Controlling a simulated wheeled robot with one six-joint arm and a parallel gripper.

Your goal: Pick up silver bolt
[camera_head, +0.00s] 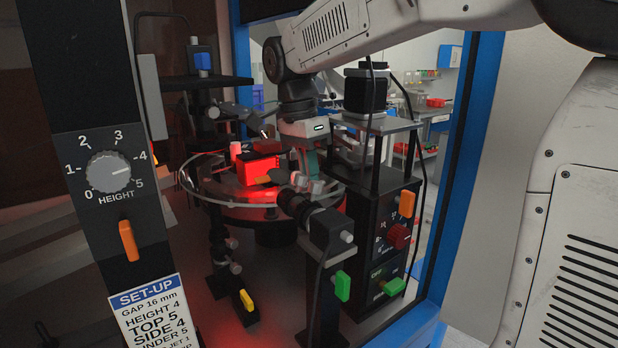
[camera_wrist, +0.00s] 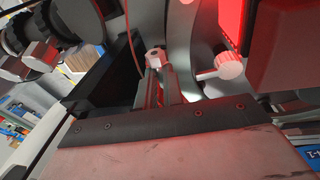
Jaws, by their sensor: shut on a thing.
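In the wrist view, the silver bolt (camera_wrist: 155,58) shows as a small pale head with a dark spot in its end. It sits at the tips of my gripper (camera_wrist: 160,77), whose two narrow fingers are closed on it. The fingers hide the rest of the bolt. In the head view, my gripper (camera_head: 303,182) points down over the right side of the round glass disc (camera_head: 225,200). The bolt cannot be made out there.
A red-lit box (camera_head: 262,170) stands close left of my gripper. A camera with a dark lens (camera_head: 318,222) stands just in front. A pale knob (camera_wrist: 228,66) on a stem is right of the fingers. A control box (camera_head: 385,240) and blue frame (camera_head: 455,150) bound the right side.

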